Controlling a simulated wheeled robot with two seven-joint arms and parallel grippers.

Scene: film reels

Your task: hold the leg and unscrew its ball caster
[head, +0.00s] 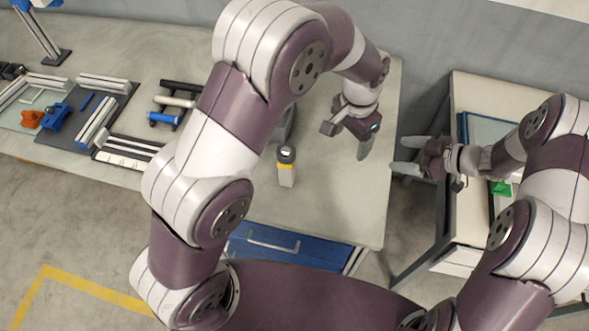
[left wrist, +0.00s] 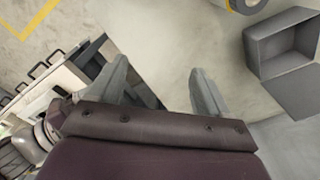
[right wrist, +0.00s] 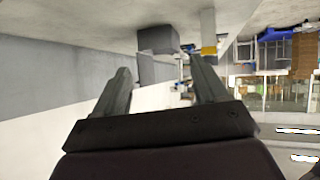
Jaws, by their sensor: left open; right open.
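The leg (head: 286,173) stands upright on the grey table, a short pale post with a yellow band. Its dark top with a small whitish ball, the ball caster (head: 287,152), points up. The leg is partly cut off at the top of the left wrist view (left wrist: 243,5) and shows upside down in the right wrist view (right wrist: 208,32). My left gripper (head: 348,142) is open and empty above the table, to the right of the leg. My right gripper (head: 398,156) is open and empty, farther right, past the table's right edge.
A grey open bin (left wrist: 285,45) stands near the leg, mostly hidden by my left arm in the head view. Trays and fixtures (head: 90,120) fill the table's left part. A side table (head: 462,95) stands right, across a gap. The table right of the leg is clear.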

